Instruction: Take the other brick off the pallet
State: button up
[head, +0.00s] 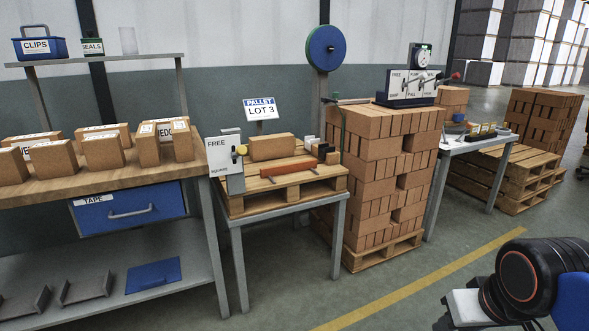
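A small wooden pallet (290,193) lies on a grey-legged table left of centre in the head view. A tan brick (271,147) sits on it toward the back left. A long, thin red-brown bar (288,168) lies at its front. Small pale and dark pieces (309,142) and a small brown block (332,158) are at its right side. Part of my arm shows at the lower right, well apart from the pallet. No gripper fingers can be made out.
A sign reading "PALLET LOT 3" (261,108) stands behind the pallet, and a "FREE" gauge (226,156) at its left. A bench (110,182) with several boxes is at left. A tall brick stack (377,180) stands close right. The floor (390,318) in front is clear.

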aim_at(266, 147)
jog(key=i, duration=1.8)
